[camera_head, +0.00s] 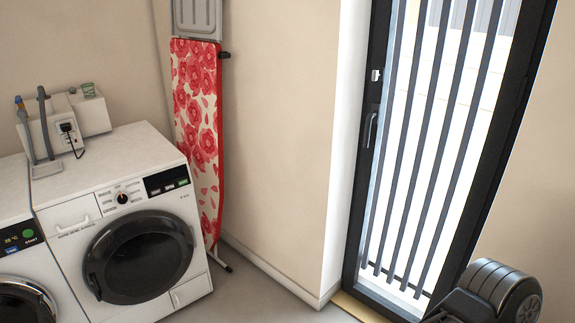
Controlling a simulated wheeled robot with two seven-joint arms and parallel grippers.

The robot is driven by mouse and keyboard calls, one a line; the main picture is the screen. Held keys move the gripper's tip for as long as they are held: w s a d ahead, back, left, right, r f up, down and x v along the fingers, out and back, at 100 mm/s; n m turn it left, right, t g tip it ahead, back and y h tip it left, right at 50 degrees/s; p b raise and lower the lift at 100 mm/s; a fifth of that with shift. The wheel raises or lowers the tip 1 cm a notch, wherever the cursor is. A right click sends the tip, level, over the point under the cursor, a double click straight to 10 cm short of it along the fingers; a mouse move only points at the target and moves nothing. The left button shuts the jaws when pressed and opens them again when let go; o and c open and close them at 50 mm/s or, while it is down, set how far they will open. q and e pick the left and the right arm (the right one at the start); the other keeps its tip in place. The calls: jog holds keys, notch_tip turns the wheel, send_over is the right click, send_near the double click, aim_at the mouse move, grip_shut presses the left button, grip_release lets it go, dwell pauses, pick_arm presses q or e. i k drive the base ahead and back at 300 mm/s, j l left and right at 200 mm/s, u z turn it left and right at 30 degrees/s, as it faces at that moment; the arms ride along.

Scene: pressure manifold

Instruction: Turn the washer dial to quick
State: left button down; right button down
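A white front-loading washer (188,214) stands at the left with a large dark round door (142,257). Its dial (123,198) is a small dark knob on the upper front panel, with printed labels around it too small to read. A dark display (167,183) with small lit marks is to the right of the dial.
A second white machine (18,260) stands against the washer's left side. A wall-mounted box (65,130) with pipes is behind them. A red floral ironing board (197,130) leans at the wall. A barred glass door (430,140) is at right.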

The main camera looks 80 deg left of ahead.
aim_at(121, 198)
jog(key=u, duration=3.55)
jog(key=i+l, duration=0.35)
jog(key=i+l+z, duration=0.15)
jog(key=i+l, duration=0.2)
jog(key=i, duration=0.15)
jog(key=i+l, duration=0.3)
jog(key=i, duration=0.15)
jog(key=i+l+z, duration=0.1)
jog(key=i+l, duration=0.2)
jog(key=i, duration=0.15)
